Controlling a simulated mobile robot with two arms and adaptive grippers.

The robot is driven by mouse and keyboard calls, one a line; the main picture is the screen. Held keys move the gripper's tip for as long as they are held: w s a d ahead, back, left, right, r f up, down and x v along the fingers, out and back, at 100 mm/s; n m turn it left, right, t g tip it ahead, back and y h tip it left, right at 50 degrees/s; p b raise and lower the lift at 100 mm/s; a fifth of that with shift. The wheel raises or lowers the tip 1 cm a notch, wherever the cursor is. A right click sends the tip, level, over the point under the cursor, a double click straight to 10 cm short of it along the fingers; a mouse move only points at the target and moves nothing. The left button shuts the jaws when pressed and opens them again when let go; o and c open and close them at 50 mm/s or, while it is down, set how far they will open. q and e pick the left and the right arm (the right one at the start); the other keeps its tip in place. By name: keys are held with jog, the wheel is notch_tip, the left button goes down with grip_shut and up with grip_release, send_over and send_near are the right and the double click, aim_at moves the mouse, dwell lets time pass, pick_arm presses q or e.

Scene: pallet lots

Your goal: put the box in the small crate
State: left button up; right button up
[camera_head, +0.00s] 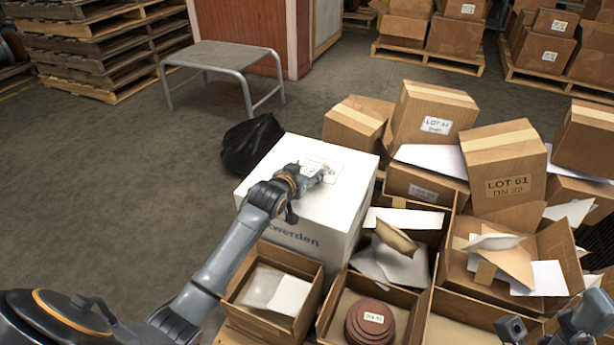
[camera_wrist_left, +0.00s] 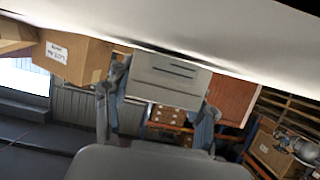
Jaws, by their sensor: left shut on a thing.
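My left gripper (camera_head: 325,174) is over the top of a large white box (camera_head: 265,205), near the printed label there. In the left wrist view its two fingers (camera_wrist_left: 158,115) are shut on a small grey box (camera_wrist_left: 168,78) with dark slots. The grey box is close to the white surface (camera_wrist_left: 230,35); I cannot tell if they touch. In the head view the gripper mostly hides it. A small open brown container (camera_head: 312,330) with white sheets stands in front of the white box; I cannot tell if it is the small crate. My right gripper (camera_head: 560,325) is partly visible at lower right.
An open carton with stacked reddish discs (camera_head: 370,322) stands in front. Several cartons, including one marked LOT 61 (camera_head: 505,165), are piled to the right. A black bag (camera_head: 250,143) lies behind the white box. A grey metal table (camera_head: 222,56) stands on open floor at left.

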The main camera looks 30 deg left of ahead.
pick_arm(q)
jog(key=shift+f, duration=0.15)
jog(key=shift+f, duration=0.1)
jog(key=o, duration=1.2)
